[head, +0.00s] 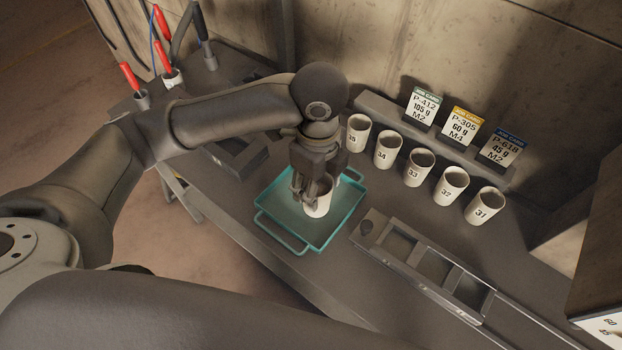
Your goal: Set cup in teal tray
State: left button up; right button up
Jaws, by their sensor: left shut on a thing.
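A pale cup (318,206) is in my left gripper (308,196), which is shut on it. The cup is upright and shows over the middle of the teal tray (284,233). I cannot tell whether its base touches the tray floor. The gripper covers the cup's left side and part of its rim. The tray has a handle at its near left side and lies on the dark workbench. My right gripper is not in view.
Several numbered cups, including cup 33 (419,167), stand in a row behind and right of the tray. Job cards (464,128) stand on a ledge behind them. A metal compartment rack (432,268) lies right of the tray. Red-handled tools (162,55) stand at the back left.

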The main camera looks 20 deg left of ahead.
pick_arm(q)
jog(key=w+a+f+p, duration=0.1)
jog(key=w+f, duration=0.1)
jog(key=f, duration=0.1)
jog(key=w+a+f, duration=0.1)
jog(key=w+f, duration=0.1)
jog(key=f, duration=0.1)
jog(key=w+a+f+p, duration=0.1)
jog(key=w+f, duration=0.1)
jog(key=f, duration=0.1)
jog(key=shift+w+p, duration=0.1)
jog(key=shift+p, duration=0.25)
jog(key=shift+f, duration=0.4)
jog(key=shift+f, duration=0.1)
jog(key=o, duration=1.1)
